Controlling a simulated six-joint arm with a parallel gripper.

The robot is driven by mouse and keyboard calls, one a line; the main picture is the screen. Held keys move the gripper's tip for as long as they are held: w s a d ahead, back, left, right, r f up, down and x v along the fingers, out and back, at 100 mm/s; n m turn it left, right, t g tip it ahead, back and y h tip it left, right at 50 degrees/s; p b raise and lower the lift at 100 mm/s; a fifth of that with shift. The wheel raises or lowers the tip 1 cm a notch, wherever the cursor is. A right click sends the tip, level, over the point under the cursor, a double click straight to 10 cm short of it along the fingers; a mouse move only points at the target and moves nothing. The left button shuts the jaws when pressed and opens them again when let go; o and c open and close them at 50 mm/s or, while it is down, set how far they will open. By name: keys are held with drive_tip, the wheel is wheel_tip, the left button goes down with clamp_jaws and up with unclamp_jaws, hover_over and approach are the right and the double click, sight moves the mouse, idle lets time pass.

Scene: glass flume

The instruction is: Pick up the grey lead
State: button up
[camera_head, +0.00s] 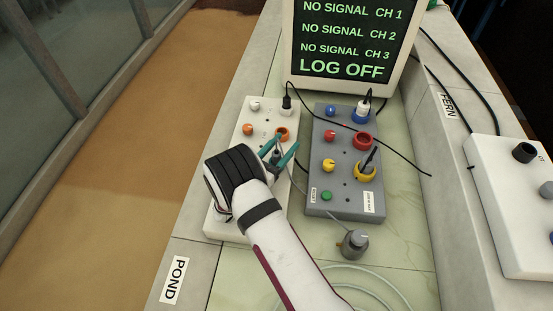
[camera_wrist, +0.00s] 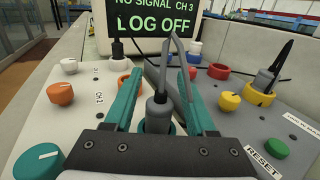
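The grey lead's plug (camera_wrist: 157,112) stands upright in a teal-ringed socket on the white box (camera_wrist: 35,118). Its grey cable loops up from the plug top and bends over to the right. My gripper's two teal fingers (camera_wrist: 160,76) stand either side of this plug, with gaps showing on both sides; it is open. In the head view, my gripper (camera_head: 283,145) is over the white box (camera_head: 230,228), and my wrist partly hides the plug and socket. The cable runs down towards a grey round-bodied end (camera_head: 353,241) on the bench.
The grey box (camera_head: 345,205) stands close on the right, with a dark plug (camera_head: 368,160) in its yellow socket. A black plug (camera_head: 287,101) and a black cable lie beyond my gripper, before the monitor (camera_head: 345,70). Another white box (camera_head: 510,200) stands far right.

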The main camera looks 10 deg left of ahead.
clamp_jaws()
